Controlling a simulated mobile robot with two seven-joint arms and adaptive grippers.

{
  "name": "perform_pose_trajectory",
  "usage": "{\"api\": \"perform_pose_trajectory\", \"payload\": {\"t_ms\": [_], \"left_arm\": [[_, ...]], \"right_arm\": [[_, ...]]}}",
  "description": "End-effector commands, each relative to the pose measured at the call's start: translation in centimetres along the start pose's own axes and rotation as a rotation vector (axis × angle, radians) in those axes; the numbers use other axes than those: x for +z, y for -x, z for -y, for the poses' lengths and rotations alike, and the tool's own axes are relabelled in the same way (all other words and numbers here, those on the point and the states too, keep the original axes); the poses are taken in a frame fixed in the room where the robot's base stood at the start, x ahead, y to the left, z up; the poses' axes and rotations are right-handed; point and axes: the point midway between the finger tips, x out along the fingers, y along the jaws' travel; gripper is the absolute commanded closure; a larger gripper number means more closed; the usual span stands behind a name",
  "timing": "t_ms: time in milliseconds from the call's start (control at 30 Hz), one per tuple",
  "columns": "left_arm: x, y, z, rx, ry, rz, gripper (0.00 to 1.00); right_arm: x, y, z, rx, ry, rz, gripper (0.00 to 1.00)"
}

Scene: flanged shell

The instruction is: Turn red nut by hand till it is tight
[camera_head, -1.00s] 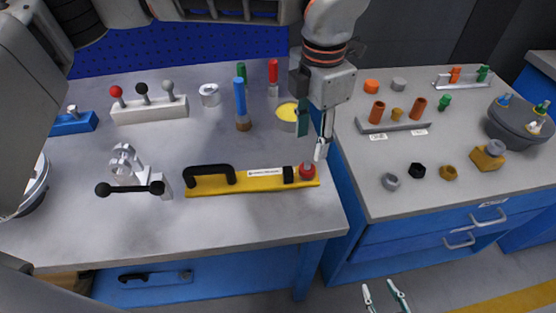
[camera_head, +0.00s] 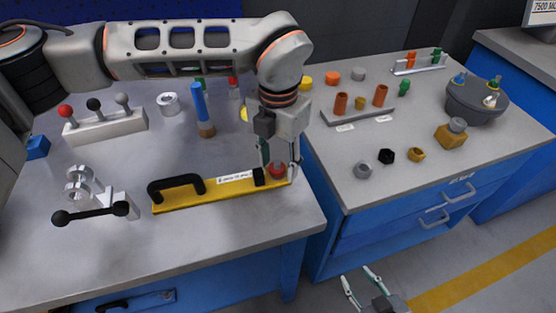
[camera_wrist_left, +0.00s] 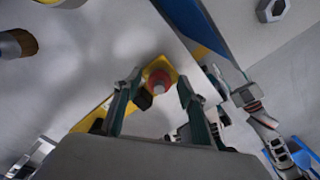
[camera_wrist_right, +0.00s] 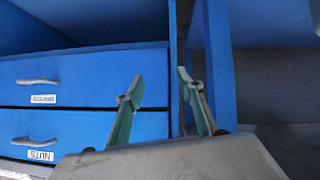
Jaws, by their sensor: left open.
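The red nut (camera_head: 278,171) sits at the right end of a yellow bar (camera_head: 222,193) with a black handle, near the right edge of the left bench. My left gripper (camera_head: 280,165) points down over the nut, its fingers apart on either side of it. In the left wrist view the red nut (camera_wrist_left: 158,80) shows between the open fingertips, with a grey stud end in its middle. Whether the fingers touch it I cannot tell. My right gripper (camera_head: 359,275) is open and empty, low in front of the benches; the right wrist view shows blue drawers beyond it.
A black-knobbed metal fixture (camera_head: 92,212) and a white block with lever knobs (camera_head: 105,126) stand left of the bar. A blue-handled tool (camera_head: 201,110) stands behind it. Loose nuts, including a black one (camera_head: 386,156), lie on the right bench, across a gap.

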Motion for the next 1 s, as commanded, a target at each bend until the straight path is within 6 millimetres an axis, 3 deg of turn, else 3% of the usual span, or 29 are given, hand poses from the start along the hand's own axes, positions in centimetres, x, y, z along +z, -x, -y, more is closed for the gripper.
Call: {"api": "perform_pose_trajectory", "payload": {"t_ms": [233,400,600,833,1000], "left_arm": [[0.0,0.0,0.0,0.0,0.0,0.001,0.59],[0.0,0.0,0.0,0.0,0.0,0.001,0.98],[0.0,0.3,0.0,0.002,-0.026,0.002,0.98],[0.0,0.6,0.1,0.005,-0.224,0.005,0.98],[0.0,0.1,0.1,0.001,-0.264,0.002,0.98]], "right_arm": [[-0.5,0.0,-0.2,0.003,0.002,-0.008,0.62],[-0.4,0.0,-0.2,0.003,0.002,-0.008,0.62],[-0.6,0.0,-0.3,0.004,0.002,-0.009,0.62],[-2.5,0.6,-0.6,0.003,-0.011,-0.032,0.62],[-1.6,0.6,0.0,-0.006,-0.017,-0.017,0.62]]}}
